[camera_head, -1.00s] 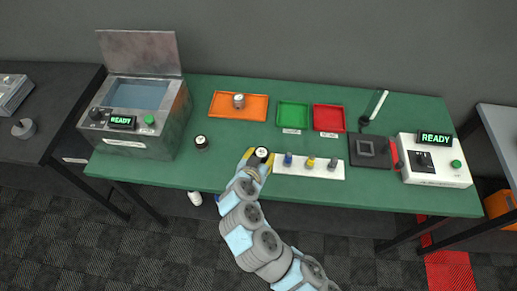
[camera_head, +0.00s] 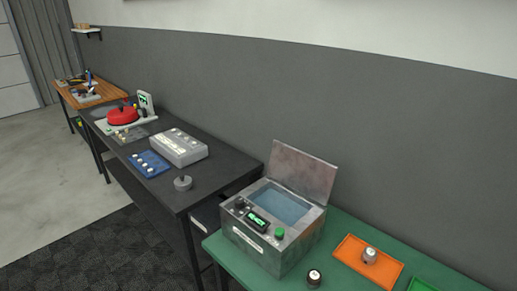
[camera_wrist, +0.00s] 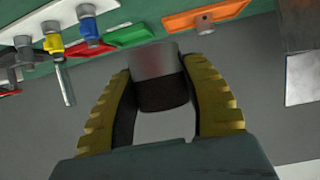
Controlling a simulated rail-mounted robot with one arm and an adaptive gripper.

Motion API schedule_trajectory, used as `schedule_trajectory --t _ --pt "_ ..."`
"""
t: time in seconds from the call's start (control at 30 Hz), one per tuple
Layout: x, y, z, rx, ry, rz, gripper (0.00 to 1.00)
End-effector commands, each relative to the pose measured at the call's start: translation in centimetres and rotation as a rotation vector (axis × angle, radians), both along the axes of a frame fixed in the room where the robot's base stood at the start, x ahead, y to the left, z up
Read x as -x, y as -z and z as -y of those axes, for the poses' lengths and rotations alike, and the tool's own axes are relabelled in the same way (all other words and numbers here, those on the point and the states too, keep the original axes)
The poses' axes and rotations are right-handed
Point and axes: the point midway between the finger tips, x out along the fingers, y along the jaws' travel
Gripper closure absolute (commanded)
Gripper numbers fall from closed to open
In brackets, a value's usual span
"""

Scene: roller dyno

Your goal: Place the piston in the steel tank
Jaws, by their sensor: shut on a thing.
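In the wrist view my gripper (camera_wrist: 160,72) is shut on a piston (camera_wrist: 160,92), a grey cylinder with a dark band, gripped between the yellow-backed fingers. The head view does not show my gripper or this piston. The steel tank (camera_head: 252,245) stands on the left end of the green table in the head view, its lid (camera_head: 303,172) raised and bluish liquid (camera_head: 281,203) inside. Its front has a green-lit display and a green button. In the wrist view part of a grey metal body, probably the tank, shows at the right edge (camera_wrist: 302,45), apart from my gripper.
Another piston (camera_head: 314,278) stands right of the tank's front, and one (camera_head: 369,256) sits in the orange tray (camera_head: 352,249). A dark table (camera_head: 170,196) with a grey box (camera_head: 180,148) lies left. The wrist view shows green (camera_wrist: 133,36) and red (camera_wrist: 80,50) trays.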

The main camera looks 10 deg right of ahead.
Motion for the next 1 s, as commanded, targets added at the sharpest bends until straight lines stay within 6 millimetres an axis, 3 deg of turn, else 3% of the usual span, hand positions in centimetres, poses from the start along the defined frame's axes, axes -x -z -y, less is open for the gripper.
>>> schedule_trajectory --t 0.2,0.5,0.6,0.8,0.93,1.0 --pt "-6.8 1.2 -7.4 -0.002 -0.294 -0.001 0.93" --pt "-13.6 1.6 -19.4 -0.001 -0.679 0.002 0.93" --pt "-14.7 1.5 -22.5 0.0 -0.769 0.004 0.93" --pt "-16.0 1.4 -27.0 -0.001 -0.895 -0.002 0.93" --pt "-16.6 1.1 -29.5 0.0 -0.958 -0.001 0.93" --pt "-16.3 0.3 -29.3 0.001 -0.957 -0.002 0.93"
